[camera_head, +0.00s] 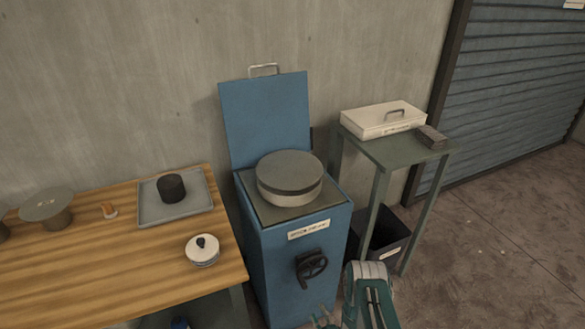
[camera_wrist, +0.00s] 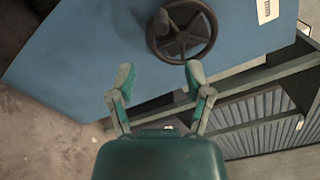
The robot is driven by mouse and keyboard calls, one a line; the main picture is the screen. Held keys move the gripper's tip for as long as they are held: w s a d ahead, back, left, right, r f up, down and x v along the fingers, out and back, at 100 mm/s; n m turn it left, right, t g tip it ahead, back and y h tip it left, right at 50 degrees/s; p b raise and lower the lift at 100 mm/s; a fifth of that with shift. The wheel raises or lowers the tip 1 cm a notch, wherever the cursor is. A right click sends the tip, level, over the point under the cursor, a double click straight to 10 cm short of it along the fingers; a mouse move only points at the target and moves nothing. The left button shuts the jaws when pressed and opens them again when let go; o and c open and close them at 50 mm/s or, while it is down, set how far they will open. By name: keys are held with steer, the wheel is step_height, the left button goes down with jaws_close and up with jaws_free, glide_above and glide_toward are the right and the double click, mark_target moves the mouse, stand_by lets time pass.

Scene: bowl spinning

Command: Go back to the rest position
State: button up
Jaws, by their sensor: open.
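My gripper (camera_wrist: 160,82) is open and empty in the wrist view, its two green-tipped fingers spread apart. The black handwheel (camera_wrist: 182,32) on the blue cabinet's front lies just beyond the fingertips and looks apart from them. In the head view, my gripper (camera_head: 325,318) shows only in part at the bottom edge, below the handwheel (camera_head: 311,267). The blue cabinet (camera_head: 277,262) stands with its lid (camera_head: 266,118) raised. A round grey disc-shaped piece (camera_head: 290,176) sits on its top.
A wooden table (camera_head: 90,265) at left holds a grey tray (camera_head: 150,211) with a dark cylinder (camera_head: 171,187) and a white lidded pot (camera_head: 202,251). A green stand (camera_head: 384,155) at right bears a white box (camera_head: 383,119); a dark bin (camera_head: 388,238) sits below. Floor at far right is clear.

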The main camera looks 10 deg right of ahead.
steer(key=w+d+r+n+g+h, duration=0.25)
steer(key=w+r+n, duration=0.35)
steer(key=w+r, duration=0.8)
step_height(320, 180, up, 20)
steer(key=d+n+g+h, duration=0.1)
steer(key=n+g+h, duration=0.15)
steer(key=n, duration=0.25)
steer(key=s+r+n+g+h, duration=0.1)
steer(key=s+r+n+g, duration=0.25)
steer(key=s+r, duration=1.05)
steer(key=s+a+r+n+g, duration=0.1)
steer(key=s+r+n, duration=0.1)
steer(key=s, duration=0.9)
steer(key=s+a+r+n+g, duration=0.1)
steer(key=s+r+n+g, duration=0.1)
steer(key=s, duration=1)
step_height(320, 180, up, 3)
steer(key=shift+f+n, duration=0.1)
steer(key=shift+n, duration=0.75)
